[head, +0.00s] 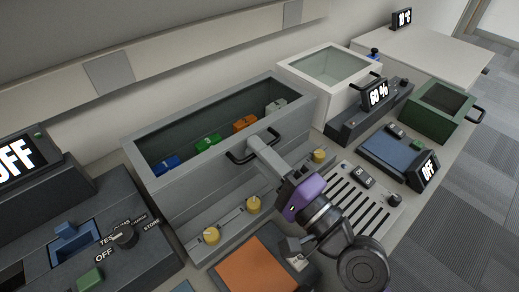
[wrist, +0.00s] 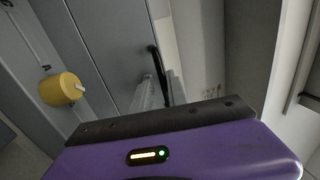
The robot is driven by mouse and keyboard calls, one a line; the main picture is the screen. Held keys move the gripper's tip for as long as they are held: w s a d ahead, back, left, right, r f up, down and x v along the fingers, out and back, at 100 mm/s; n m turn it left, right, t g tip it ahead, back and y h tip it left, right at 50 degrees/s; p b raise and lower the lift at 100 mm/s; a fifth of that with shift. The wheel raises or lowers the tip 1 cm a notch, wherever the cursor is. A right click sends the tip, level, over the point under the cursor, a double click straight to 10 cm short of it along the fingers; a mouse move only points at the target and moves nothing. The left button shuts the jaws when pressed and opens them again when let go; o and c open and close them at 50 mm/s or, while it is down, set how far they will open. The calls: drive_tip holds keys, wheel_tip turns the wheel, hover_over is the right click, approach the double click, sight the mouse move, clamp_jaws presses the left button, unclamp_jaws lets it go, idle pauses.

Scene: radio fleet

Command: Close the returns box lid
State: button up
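A long grey open-topped bin (head: 165,195) stands in the middle of the counter, with a black handle (head: 238,158) high on its front. My gripper (head: 258,145) is at this handle. In the wrist view the two pale fingers (wrist: 160,92) are close together, with the black handle (wrist: 153,58) between them. A green box (head: 436,118) with a black handle is at the right, its dark inside visible. A white box (head: 296,84) with a pale glassy top and a black handle is behind. No label shows which one is the returns box.
Several coloured numbered blocks (head: 207,143) lie inside the grey bin. Yellow knobs (head: 253,204) stand out below it. A display reading 60 % (head: 378,94) stands between the white and green boxes. A blue pad (head: 385,155) and a slotted grey panel (head: 350,210) lie right of my arm.

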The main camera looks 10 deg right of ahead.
drive_tip(key=shift+r, duration=0.1)
idle(0.4)
drive_tip(key=b+v, duration=0.1)
drive_tip(key=v, duration=0.7)
drive_tip(key=shift+b, duration=0.4)
